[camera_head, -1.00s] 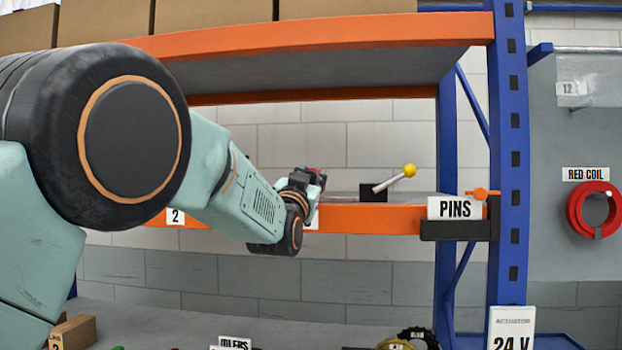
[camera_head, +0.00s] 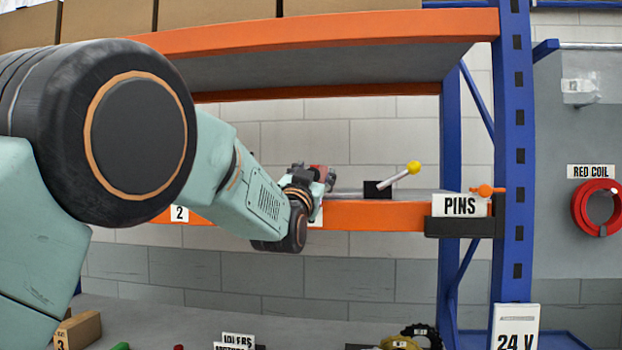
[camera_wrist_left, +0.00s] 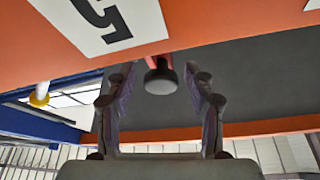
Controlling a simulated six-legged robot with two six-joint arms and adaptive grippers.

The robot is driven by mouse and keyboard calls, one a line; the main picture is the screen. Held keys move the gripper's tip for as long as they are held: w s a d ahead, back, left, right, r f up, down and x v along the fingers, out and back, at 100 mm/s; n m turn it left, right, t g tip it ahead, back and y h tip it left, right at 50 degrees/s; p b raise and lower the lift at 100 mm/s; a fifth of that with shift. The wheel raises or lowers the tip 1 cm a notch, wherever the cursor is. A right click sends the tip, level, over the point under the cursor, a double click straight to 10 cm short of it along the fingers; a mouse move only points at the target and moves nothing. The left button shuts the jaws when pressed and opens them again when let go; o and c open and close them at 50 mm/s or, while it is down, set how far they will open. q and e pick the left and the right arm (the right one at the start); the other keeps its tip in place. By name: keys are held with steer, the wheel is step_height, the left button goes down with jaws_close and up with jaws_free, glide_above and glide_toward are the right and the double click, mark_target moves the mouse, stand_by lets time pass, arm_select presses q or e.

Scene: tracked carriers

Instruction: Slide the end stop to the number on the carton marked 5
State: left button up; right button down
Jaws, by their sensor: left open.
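My left gripper (camera_head: 322,176) is at the orange shelf beam (camera_head: 385,216), left of a yellow-tipped lever. In the left wrist view the gripper (camera_wrist_left: 160,100) is open. A dark round knob on a short stem (camera_wrist_left: 160,78) shows between its fingers, near the tips; I cannot tell whether they touch it. A red part (camera_head: 318,171) shows at the gripper in the head view; I cannot tell whether it is the end stop. A white plate with a 5 (camera_wrist_left: 95,20) is on the orange beam. A carton (camera_head: 82,328) at lower left carries a 3. My right gripper is out of view.
The lever with the yellow ball (camera_head: 413,168) stands on a black block (camera_head: 378,189) to the right. A PINS sign (camera_head: 460,205) and a blue upright (camera_head: 514,150) are farther right. A number 2 plate (camera_head: 179,213) is on the beam at left.

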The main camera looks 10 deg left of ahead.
arm_select(q)
steer(key=v, duration=1.2)
steer(key=s+a+f+n+g+b, duration=0.15)
steer(key=f+g, duration=0.25)
steer(key=f, duration=0.9)
steer(key=s+a+f+g+b, duration=0.1)
steer(key=a+f+g, duration=0.15)
steer(key=f, duration=1.15)
steer(key=s+f+n+g+b, duration=0.1)
steer(key=s+f+g+b, duration=0.15)
steer(key=s+f, duration=0.65)
steer(key=s+f+g+b, duration=0.2)
steer(key=s+f+g, duration=0.15)
steer(key=f, duration=1.25)
steer(key=s+a+f+g+b, duration=0.1)
steer(key=s+f+g+b, duration=0.2)
steer(key=s+f, duration=0.9)
steer(key=s+f+n+g+b, duration=0.1)
steer(key=s+f+g+b, duration=0.3)
steer(key=s+f, duration=0.9)
steer(key=s+g, duration=0.3)
steer(key=s, duration=0.2)
steer(key=shift+a, duration=0.4)
steer(key=shift+r+n, duration=0.1)
steer(key=shift+n, duration=0.15)
